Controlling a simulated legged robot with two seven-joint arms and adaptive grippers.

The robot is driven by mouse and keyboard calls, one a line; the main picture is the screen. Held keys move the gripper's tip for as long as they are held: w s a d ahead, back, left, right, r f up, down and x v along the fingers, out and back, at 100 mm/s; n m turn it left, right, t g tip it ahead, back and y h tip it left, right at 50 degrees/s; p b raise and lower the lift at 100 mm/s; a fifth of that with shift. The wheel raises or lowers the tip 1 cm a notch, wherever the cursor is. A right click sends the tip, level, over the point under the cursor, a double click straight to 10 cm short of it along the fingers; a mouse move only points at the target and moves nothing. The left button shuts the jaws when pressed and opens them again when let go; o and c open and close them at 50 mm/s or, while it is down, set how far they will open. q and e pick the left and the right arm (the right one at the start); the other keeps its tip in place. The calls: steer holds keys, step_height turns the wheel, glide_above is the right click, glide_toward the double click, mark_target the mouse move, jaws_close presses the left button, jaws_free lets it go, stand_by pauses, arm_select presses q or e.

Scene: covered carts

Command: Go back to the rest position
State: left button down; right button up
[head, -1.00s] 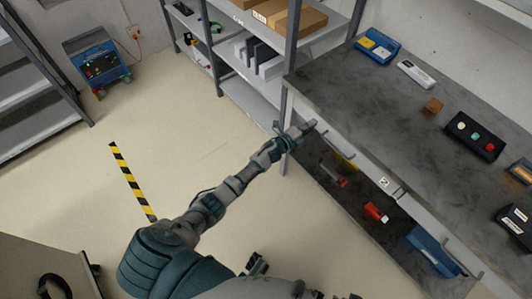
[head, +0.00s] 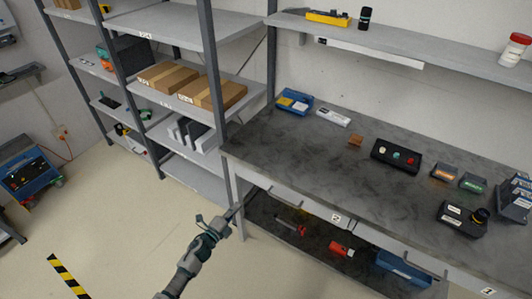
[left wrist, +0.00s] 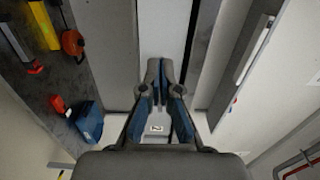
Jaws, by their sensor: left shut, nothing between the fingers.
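My left gripper (head: 240,204) is in the head view, beside the near left corner of the grey workbench (head: 290,150). It is shut and empty. Whether the fingers touch the bench cannot be told. My right gripper is not in view.
Shelves with cardboard boxes (head: 219,94) stand behind and left of the bench. A lower shelf holds a red object (head: 341,249) and a blue bin (head: 403,268). A blue cart (head: 30,176) stands far left. Open floor (head: 120,215) lies left of my arm.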

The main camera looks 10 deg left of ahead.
arm_select(q)
steer(key=s+a+f+n+g+y+p, duration=0.1)
steer(key=s+f+n+g+y, duration=0.25)
steer(key=s+f+n, duration=0.55)
steer(key=s+f+n+g+y+p, duration=0.25)
steer(key=s+f+n+g, duration=0.2)
steer(key=s+f, duration=0.8)
steer(key=s+d+f+n+g, duration=0.2)
steer(key=s+f, duration=0.3)
steer(key=s, duration=0.6)
steer(key=s+d+f+n+g, duration=0.3)
steer(key=s+f+n+g, duration=0.1)
steer(key=s, duration=0.7)
steer(key=shift+f+g, duration=0.6)
steer(key=shift+f, duration=0.35)
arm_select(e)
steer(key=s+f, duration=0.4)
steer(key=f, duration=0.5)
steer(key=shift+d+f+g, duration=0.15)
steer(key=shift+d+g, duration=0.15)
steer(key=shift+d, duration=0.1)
arm_select(q)
steer(key=shift+s+a, duration=0.1)
